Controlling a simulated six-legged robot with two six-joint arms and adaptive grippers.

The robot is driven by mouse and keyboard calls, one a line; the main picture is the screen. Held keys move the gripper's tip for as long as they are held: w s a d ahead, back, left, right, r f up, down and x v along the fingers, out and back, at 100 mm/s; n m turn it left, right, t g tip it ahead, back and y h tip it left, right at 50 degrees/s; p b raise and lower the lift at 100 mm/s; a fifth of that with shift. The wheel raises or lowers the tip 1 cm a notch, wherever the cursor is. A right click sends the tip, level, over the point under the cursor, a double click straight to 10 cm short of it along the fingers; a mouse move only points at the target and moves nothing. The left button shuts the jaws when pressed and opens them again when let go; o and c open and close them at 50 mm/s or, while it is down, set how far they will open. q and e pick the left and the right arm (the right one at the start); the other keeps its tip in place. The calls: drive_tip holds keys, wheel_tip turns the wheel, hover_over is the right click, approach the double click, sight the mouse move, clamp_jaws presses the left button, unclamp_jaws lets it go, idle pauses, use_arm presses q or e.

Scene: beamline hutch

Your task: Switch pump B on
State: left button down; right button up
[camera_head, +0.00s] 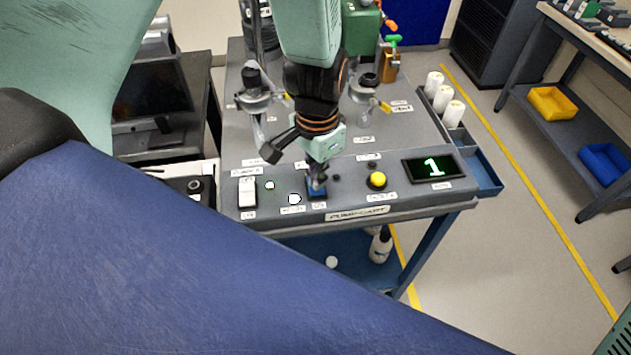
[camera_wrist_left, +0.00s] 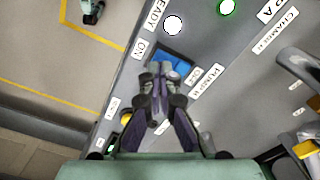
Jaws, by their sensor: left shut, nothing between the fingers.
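The pump cart panel (camera_head: 340,211) carries a blue rocker switch (camera_head: 316,194), which also shows in the left wrist view (camera_wrist_left: 174,58) beside a label that seems to read PUMP B (camera_wrist_left: 206,81). My left gripper (camera_head: 317,182) points down over this switch, shut and empty. In the left wrist view its fingertips (camera_wrist_left: 160,70) overlap the near edge of the blue switch. I cannot tell whether they touch it. The fingers hide part of the switch, so its position is unclear. A white lamp (camera_head: 295,199) is lit left of it. My right gripper is not in view.
Left on the panel are a white rocker (camera_head: 247,192) and a green lamp (camera_head: 269,185). Right are a yellow button (camera_head: 377,180) and a display (camera_head: 434,167) showing 1. Valves (camera_head: 370,90) stand behind the panel. Open floor lies right of the cart.

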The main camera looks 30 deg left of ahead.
use_arm(q)
drive_tip(key=shift+f+b, duration=0.45)
drive_tip(key=shift+f, duration=0.4)
idle(0.4)
drive_tip(key=shift+r, duration=0.15)
wheel_tip(320, 180, up, 7)
drive_tip(key=p, duration=0.7)
drive_tip(key=shift+s, duration=0.1)
idle(0.6)
